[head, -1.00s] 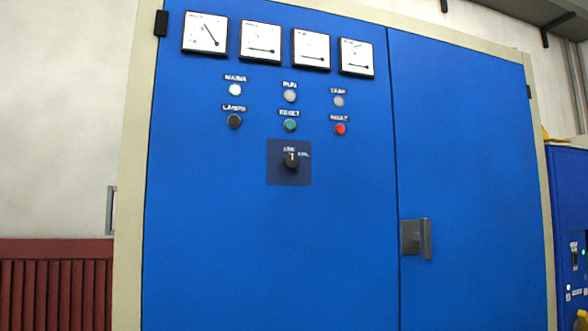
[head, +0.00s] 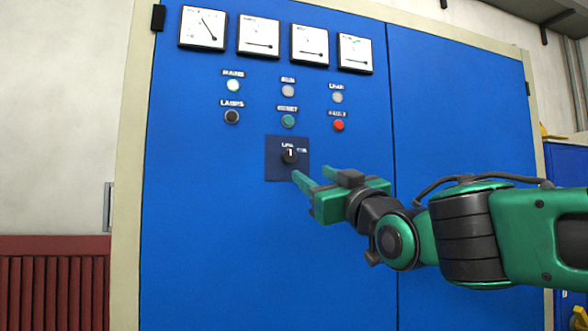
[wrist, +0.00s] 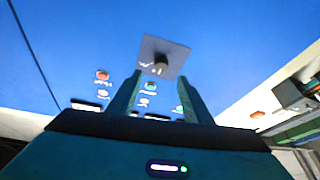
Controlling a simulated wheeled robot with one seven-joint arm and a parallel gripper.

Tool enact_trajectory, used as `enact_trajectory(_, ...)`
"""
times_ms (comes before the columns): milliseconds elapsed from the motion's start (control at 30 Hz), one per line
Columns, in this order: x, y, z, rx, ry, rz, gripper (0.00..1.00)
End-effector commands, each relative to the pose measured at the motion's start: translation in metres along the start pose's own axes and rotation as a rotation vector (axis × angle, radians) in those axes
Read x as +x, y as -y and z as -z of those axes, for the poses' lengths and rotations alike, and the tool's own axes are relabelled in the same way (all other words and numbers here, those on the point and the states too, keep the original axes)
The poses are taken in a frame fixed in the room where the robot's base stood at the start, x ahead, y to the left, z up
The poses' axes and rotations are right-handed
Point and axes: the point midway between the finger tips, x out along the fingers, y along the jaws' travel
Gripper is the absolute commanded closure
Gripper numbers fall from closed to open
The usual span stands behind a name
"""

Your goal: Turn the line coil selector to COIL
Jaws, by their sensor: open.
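The line coil selector (head: 289,156) is a black knob on a dark square plate (head: 273,172) on the blue cabinet door. Its white mark points about straight up, toward the left label; another label sits to the upper right. The lettering is too blurred to read surely. My gripper (head: 313,176) is open and empty, in front of the cabinet, just below and right of the knob in the head view. In the wrist view the knob (wrist: 161,63) shows beyond the tips of my gripper (wrist: 161,92), apart from them.
Above the plate are a dark lamps button (head: 232,117), a green reset button (head: 288,121), a red fault light (head: 339,125) and a lit mains light (head: 233,86). Several meters (head: 259,36) line the top. The door below the plate is clear.

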Motion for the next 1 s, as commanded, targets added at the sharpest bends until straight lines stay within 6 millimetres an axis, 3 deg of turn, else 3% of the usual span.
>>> enact_trajectory(233,0.020,0.003,0.006,0.001,-0.018,0.004,0.55)
enact_trajectory(700,0.095,0.003,0.007,0.001,-0.016,0.004,0.55)
enact_trajectory(1000,0.109,0.003,0.007,0.000,-0.016,0.003,0.55)
